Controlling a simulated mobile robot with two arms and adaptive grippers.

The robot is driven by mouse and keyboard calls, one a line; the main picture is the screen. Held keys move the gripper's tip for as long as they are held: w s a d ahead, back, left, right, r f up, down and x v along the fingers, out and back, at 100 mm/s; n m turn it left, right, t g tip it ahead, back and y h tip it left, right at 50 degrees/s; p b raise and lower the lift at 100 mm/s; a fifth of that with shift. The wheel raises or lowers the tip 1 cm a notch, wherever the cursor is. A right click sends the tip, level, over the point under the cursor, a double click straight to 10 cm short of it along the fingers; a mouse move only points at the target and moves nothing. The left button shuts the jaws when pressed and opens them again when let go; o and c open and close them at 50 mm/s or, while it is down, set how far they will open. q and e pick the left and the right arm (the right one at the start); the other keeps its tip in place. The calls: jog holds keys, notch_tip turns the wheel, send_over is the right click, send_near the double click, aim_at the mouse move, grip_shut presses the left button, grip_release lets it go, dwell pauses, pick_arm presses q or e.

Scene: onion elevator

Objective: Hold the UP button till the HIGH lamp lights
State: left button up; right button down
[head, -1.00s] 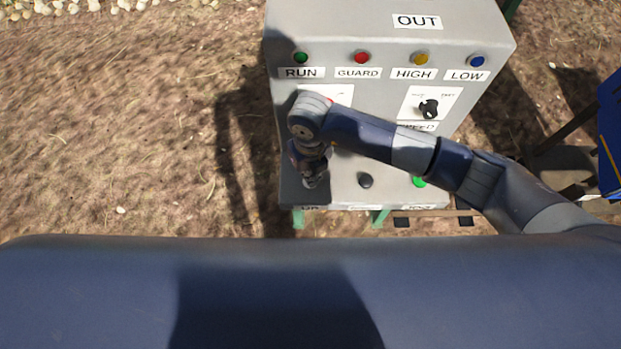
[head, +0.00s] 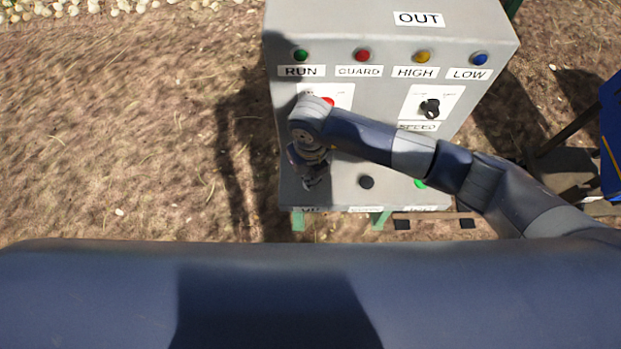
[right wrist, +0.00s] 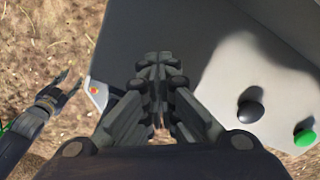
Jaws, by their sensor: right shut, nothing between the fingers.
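The grey control box (head: 390,150) stands in front of me. Its yellow HIGH lamp (head: 423,57) shows no clear glow. My right gripper (head: 314,183) is shut and empty, low on the left part of the panel, above a partly cut-off label (head: 311,209). No UP button shows; the gripper and arm cover that area, and I cannot tell whether the tips touch the panel. In the right wrist view the shut fingers (right wrist: 160,62) point at the grey face. My left gripper (right wrist: 66,88) shows there at the left, open and apart from the box.
RUN (head: 300,56), GUARD (head: 362,56) and LOW (head: 479,59) lamps line the top. A black button (head: 366,182), a green button (head: 420,183) and a speed knob (head: 430,108) sit right of the gripper. Open ground lies to the left.

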notch_tip(320, 180, up, 7)
jog(key=p, duration=0.4)
jog(key=shift+p, duration=0.4)
dwell(0.7)
